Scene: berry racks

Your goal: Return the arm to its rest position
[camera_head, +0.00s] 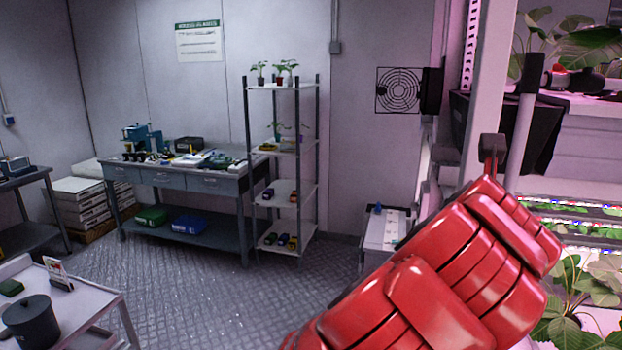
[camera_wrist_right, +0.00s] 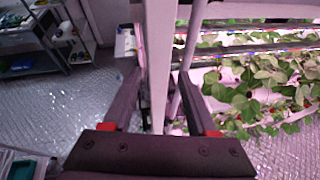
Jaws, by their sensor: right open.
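My right arm (camera_head: 440,285), with red covers, reaches up across the right side of the head view towards the plant rack. My right gripper (camera_wrist_right: 160,80) shows in the right wrist view with its two dark fingers apart. Nothing is held between them. A pale upright post (camera_wrist_right: 160,50) of the rack shows in the gap between the fingers; I cannot tell how far it is from them. In the head view the right gripper's fingers cannot be made out clearly. My left gripper is not in view.
The plant rack's post (camera_head: 486,85) and shelf (camera_head: 590,150) stand close to the right arm, with leafy plants (camera_wrist_right: 255,95) on lower levels. A white cart (camera_head: 85,300) stands at the lower left. A workbench (camera_head: 185,178) and shelf unit (camera_head: 283,185) are farther back. The floor (camera_head: 215,285) between is clear.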

